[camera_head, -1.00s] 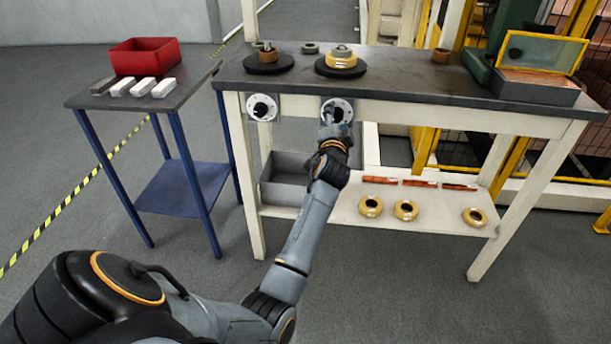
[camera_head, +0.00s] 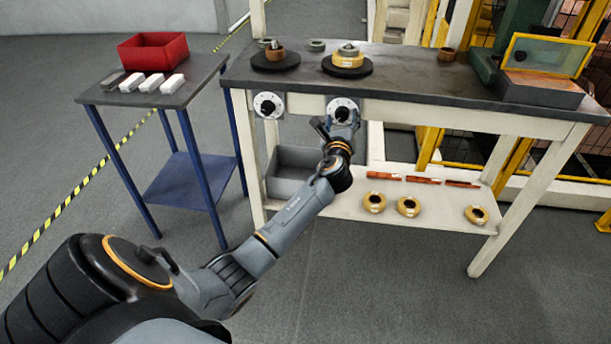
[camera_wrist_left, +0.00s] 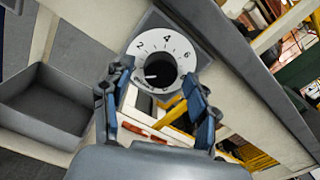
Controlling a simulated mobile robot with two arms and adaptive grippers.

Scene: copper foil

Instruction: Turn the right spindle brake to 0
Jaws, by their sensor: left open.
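The right spindle brake is a round white dial with a black knob (camera_head: 342,107) on the bench's front, below the right spindle. In the left wrist view the dial (camera_wrist_left: 181,50) shows 2, 4 and 6, and the knob (camera_wrist_left: 162,66) has a white mark pointing to the lower left, below the 2. The number at the mark is too small to read surely. My left gripper (camera_head: 337,121) is open just in front of the dial. In the left wrist view its fingers (camera_wrist_left: 158,80) stand apart on either side of the knob, with nothing between them. My right gripper is out of view.
The left dial (camera_head: 267,105) sits on the same bench front (camera_head: 420,95). A grey bin (camera_head: 290,185) and several yellow rings (camera_head: 408,206) are on the lower shelf. A blue-legged side table (camera_head: 195,85) with a red bin (camera_head: 150,53) stands left.

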